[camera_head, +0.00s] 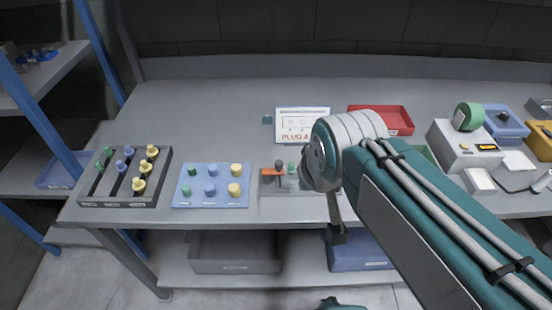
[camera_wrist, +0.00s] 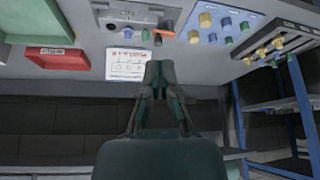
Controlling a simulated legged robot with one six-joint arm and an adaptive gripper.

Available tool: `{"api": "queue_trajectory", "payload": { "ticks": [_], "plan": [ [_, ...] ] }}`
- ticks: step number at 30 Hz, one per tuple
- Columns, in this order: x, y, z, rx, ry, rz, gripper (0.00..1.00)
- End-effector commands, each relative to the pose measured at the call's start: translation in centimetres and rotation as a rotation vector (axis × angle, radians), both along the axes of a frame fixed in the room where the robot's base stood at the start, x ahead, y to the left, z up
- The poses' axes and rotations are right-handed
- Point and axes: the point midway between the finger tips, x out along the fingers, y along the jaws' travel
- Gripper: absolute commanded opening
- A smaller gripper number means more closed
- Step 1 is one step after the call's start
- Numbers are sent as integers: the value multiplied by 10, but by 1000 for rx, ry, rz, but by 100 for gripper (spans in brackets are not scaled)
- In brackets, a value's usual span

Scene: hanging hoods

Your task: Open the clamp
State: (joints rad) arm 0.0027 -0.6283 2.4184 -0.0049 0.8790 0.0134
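The clamp appears to be the small fixture with an orange handle (camera_head: 273,171) near the front of the table, left of my arm's joint in the head view. A dark grey peg and a green peg stand by the handle. My arm hides the fixture's right side. The orange handle (camera_wrist: 167,33) also shows at the top of the wrist view, which is upside down. My gripper (camera_wrist: 158,66) has its fingers together and looks empty, apart from the handle in the picture.
A blue board (camera_head: 211,185) with pegs and a dark slotted block (camera_head: 125,177) with knobs lie to the left. A white sign (camera_head: 303,120) and a red tray (camera_head: 393,118) lie behind. A white device (camera_head: 465,148) stands right. The table's back left is clear.

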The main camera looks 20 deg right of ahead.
Motion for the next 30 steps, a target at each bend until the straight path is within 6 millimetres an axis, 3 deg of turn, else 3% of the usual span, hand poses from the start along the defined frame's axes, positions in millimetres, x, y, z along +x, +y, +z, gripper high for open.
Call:
{"api": "queue_trajectory", "payload": {
  "ticks": [14, 24, 30],
  "plan": [
    [115, -6, -7, 4, 67, -42, 0],
    [195, -11, -41, 4, 110, -71, 0],
    [230, -14, -64, 6, 127, -85, 0]
  ]
}}
